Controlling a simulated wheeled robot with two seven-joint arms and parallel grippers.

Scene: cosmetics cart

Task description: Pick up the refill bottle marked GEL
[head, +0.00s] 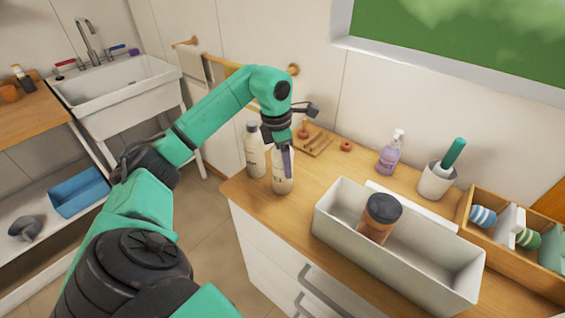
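Two pale cream bottles stand close together at the left end of the wooden counter. The rear left bottle (254,156) has a grey cap and a label too small to read. The front right bottle (283,182) stands upright, and its top is hidden by my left gripper. I cannot tell which one is marked GEL. My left gripper (287,162) points down at the front right bottle, with its fingers overlapping the bottle's upper part. Whether the fingers are closed on it is not clear. My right gripper is not in view.
A white bin (335,222) holding a brown jar with a dark lid (380,217) stands right of the bottles. Behind are a purple pump bottle (390,155), a white cup with a green-handled item (436,181) and a wooden rack (318,143). A wooden crate (505,256) is far right.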

